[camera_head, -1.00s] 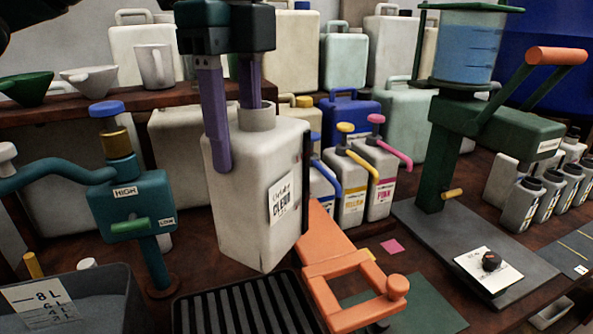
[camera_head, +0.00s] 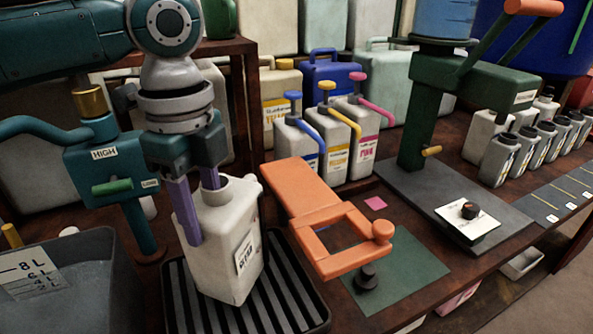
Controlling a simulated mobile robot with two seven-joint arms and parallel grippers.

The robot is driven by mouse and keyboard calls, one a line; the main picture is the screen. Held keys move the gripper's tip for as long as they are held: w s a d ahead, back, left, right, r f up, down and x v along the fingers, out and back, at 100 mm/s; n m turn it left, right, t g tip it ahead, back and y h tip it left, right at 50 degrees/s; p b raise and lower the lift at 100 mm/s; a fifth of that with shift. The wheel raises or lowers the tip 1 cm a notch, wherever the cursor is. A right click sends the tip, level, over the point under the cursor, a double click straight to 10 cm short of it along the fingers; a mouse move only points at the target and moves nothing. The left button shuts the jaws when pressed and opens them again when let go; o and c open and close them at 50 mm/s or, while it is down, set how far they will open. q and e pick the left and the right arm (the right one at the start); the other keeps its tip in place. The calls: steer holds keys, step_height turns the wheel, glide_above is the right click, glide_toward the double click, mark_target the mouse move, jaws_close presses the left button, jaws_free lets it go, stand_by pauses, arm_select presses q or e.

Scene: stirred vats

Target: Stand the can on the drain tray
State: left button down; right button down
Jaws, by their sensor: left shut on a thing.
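The white can (camera_head: 222,262) with a label on its side is upright over the black ribbed drain tray (camera_head: 310,312). Its base overlaps the tray's slats in the picture; I cannot tell for sure whether it rests on them. My right gripper is not in view.
A teal tap stand marked HIGH and LOW (camera_head: 118,172) and a grey tub (camera_head: 95,285) are close on the left. An orange paddle-shaped fixture (camera_head: 318,215) lies right of the can. Pump bottles (camera_head: 335,140) and a green press (camera_head: 425,110) stand behind and right.

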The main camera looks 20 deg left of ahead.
arm_select(q)
steer(key=shift+f+b, duration=0.3)
steer(key=shift+f, duration=1.7)
steer(key=shift+f, duration=0.2)
steer(key=shift+c, duration=2.1)
jaws_free()
steer(key=shift+r, duration=0.1)
